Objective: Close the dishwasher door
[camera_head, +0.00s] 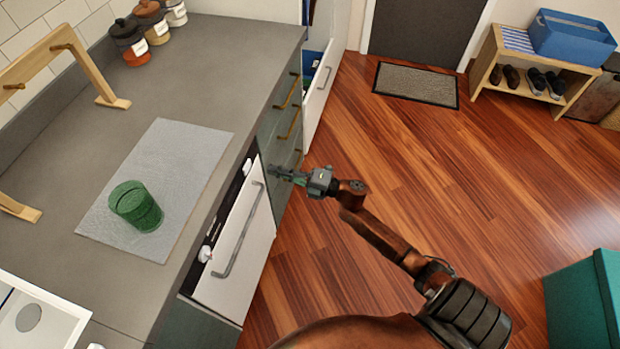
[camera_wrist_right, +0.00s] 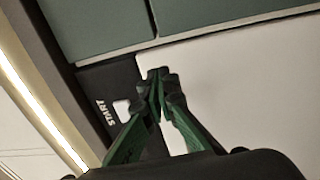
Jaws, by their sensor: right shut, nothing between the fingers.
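The dishwasher is under the counter, with a white door (camera_head: 254,240) and a long grey bar handle (camera_head: 237,230). The door's top edge appears a little out from the counter front, with a dark control strip along it. In the right wrist view the white door (camera_wrist_right: 245,80) and the strip marked START (camera_wrist_right: 104,112) show close up. My right gripper (camera_head: 272,171) is shut and empty, at the far upper corner of the door. In the right wrist view its green fingers (camera_wrist_right: 158,78) are together over the door's edge; contact is unclear. My left gripper is out of view.
Grey-green drawers (camera_head: 283,125) with brass handles adjoin the dishwasher, and a white drawer (camera_head: 320,90) stands open beyond. A green container (camera_head: 136,207) sits on a grey mat (camera_head: 190,150) on the counter. Wood floor (camera_head: 400,160) is clear; a teal box (camera_head: 580,305) stands at right.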

